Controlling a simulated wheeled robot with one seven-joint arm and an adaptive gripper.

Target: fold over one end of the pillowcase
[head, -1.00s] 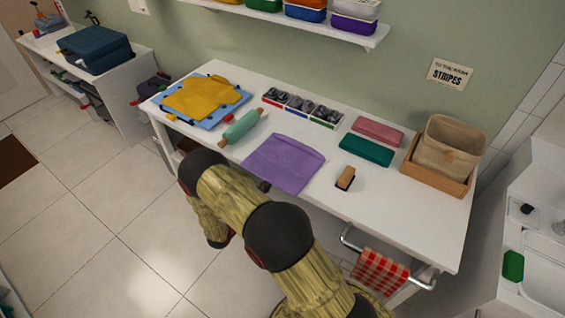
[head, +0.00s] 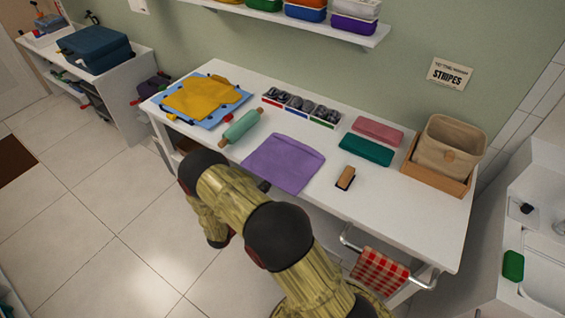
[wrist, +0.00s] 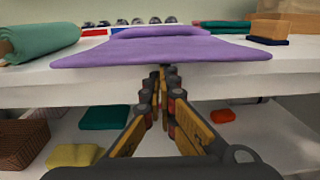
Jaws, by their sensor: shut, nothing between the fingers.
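The purple pillowcase (head: 284,162) lies on the white table near its front edge. In the wrist view the pillowcase (wrist: 160,52) shows edge-on, its near end reaching the table's front edge and a raised band along its far part. Whether that band is a fold or a bulge, I cannot tell. My gripper (wrist: 164,74) is shut and empty, its fingertips just under the near edge of the pillowcase at the table front. I cannot tell if they touch the cloth. In the head view my arm hides most of the gripper; only a dark tip (head: 264,187) shows beside the pillowcase.
A teal rolling pin (head: 240,127) lies left of the pillowcase, and a small brush (head: 345,177) lies right. Folded teal (head: 365,149) and pink (head: 378,131) cloths lie farther right. A divided tray (head: 300,108) stands behind. Under the tabletop is a shelf with a wicker basket (wrist: 22,142).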

